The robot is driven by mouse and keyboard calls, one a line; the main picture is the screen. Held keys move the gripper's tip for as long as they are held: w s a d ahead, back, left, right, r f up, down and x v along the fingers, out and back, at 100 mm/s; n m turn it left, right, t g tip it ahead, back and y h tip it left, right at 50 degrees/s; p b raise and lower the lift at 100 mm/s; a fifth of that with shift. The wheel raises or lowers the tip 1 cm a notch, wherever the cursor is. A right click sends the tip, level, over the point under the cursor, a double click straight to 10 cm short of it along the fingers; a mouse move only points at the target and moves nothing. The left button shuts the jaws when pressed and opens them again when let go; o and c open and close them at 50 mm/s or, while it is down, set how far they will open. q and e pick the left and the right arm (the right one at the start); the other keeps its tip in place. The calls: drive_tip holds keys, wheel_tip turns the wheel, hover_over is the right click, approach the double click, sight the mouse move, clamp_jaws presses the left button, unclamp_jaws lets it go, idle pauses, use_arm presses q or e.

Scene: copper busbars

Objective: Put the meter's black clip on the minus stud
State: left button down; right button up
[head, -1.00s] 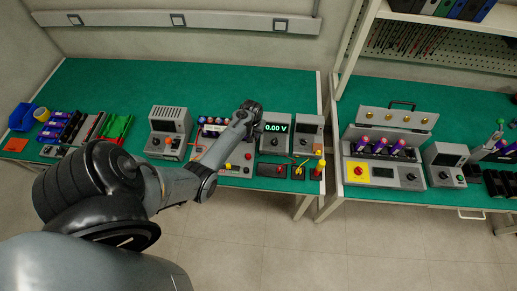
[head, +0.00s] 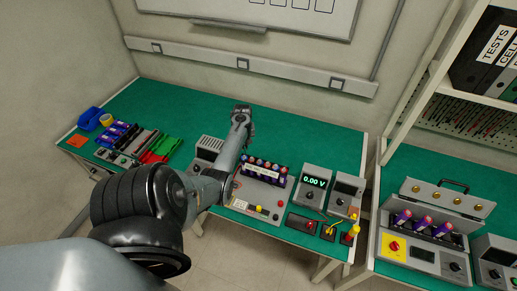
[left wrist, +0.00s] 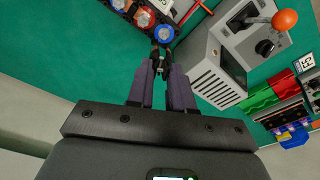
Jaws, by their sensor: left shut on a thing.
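My left gripper (head: 241,112) is behind the left end of the row of cells (head: 263,169) in the head view. In the left wrist view, its fingers (left wrist: 160,68) are shut on a small black thing (left wrist: 161,58), apparently the black clip; its shape is mostly hidden. It is close to a blue-ringed cell end (left wrist: 163,33); I cannot tell whether they touch. The meter (head: 314,182) reads 0.00 V and stands right of the cells. I cannot make out the minus stud. My right gripper is not in view.
A grey box with an orange-knobbed lever (left wrist: 235,55) stands close to the right of the gripper in the left wrist view. Red and green trays (head: 160,149) lie at left. Another grey instrument (head: 345,193) stands right of the meter. The green bench (head: 300,137) is clear behind the cells.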

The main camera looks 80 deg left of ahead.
use_arm(q)
drive_tip(key=shift+s+a+f+b, duration=0.15)
drive_tip(key=shift+s+f+b, duration=0.15)
drive_tip(key=shift+b, duration=0.1)
wheel_tip(320, 180, down, 3)
drive_tip(key=b, duration=0.3)
drive_tip(key=shift+f+b, duration=0.1)
drive_tip(key=shift+b, duration=0.25)
drive_tip(key=shift+r+p, duration=0.25)
drive_tip(key=shift+p, duration=0.1)
drive_tip(key=shift+w, duration=0.1)
drive_tip(key=shift+f+p, duration=0.15)
drive_tip(key=shift+p, duration=0.3)
drive_tip(key=shift+f, duration=0.15)
drive_tip(key=shift+f+b, duration=0.8)
drive_tip(key=shift+f, duration=0.6)
